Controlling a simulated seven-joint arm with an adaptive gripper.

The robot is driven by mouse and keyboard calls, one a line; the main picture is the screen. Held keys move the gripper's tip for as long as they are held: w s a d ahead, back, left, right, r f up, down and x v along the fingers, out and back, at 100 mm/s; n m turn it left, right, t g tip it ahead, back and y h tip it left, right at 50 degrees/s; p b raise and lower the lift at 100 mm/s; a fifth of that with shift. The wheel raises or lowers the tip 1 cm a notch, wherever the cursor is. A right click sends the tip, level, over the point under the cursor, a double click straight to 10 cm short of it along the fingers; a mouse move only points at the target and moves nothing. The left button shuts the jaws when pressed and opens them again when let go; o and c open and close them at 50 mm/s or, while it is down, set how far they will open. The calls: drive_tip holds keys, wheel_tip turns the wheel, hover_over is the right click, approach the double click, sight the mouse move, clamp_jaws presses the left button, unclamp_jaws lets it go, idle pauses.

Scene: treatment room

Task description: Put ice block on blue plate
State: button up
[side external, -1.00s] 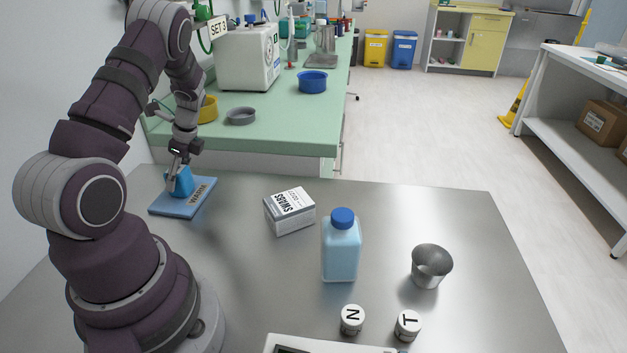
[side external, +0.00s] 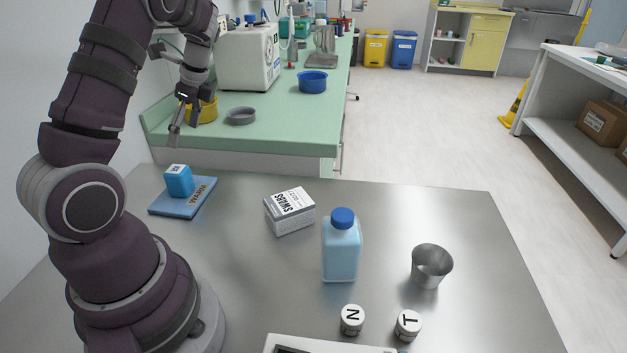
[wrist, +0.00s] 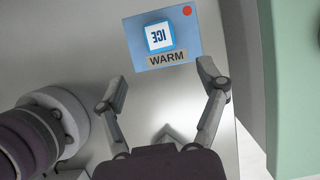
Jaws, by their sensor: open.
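The ice block (side external: 179,182) is a small blue cube with a white label on top. It rests on the blue plate (side external: 200,200), a flat square marked WARM, at the back left of the metal table. In the wrist view the ice block (wrist: 159,37), labelled ICE, sits on the upper middle of the blue plate (wrist: 194,43), which also has a red dot. My gripper (side external: 184,138) is raised above and apart from the block. In the wrist view my gripper (wrist: 158,85) has its fingers spread wide with nothing between them.
A swabs box (side external: 290,211), a blue-capped bottle (side external: 341,248), a metal cup (side external: 431,265) and two white lettered caps, N (side external: 352,320) and T (side external: 407,325), stand on the table. A green bench (side external: 270,125) adjoins behind. The metal surface between plate and box is clear.

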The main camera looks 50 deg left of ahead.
drive_tip(key=w+d+r+n+t+h, duration=0.1)
drive_tip(key=w+d+r+n+t, duration=0.15)
drive_tip(key=d, duration=0.55)
drive_tip(key=w+d+r+n+t+h, duration=0.1)
drive_tip(key=w+d+r+n+t, duration=0.15)
drive_tip(key=d, duration=0.45)
drive_tip(key=s+d+r+n+t+h, duration=0.1)
drive_tip(key=s+d+r+n+t, duration=0.1)
drive_tip(key=d, duration=0.8)
drive_tip(key=shift+s+d+n+t, duration=0.3)
drive_tip(key=shift+s+n+t, duration=0.6)
drive_tip(key=shift+s+n, duration=0.15)
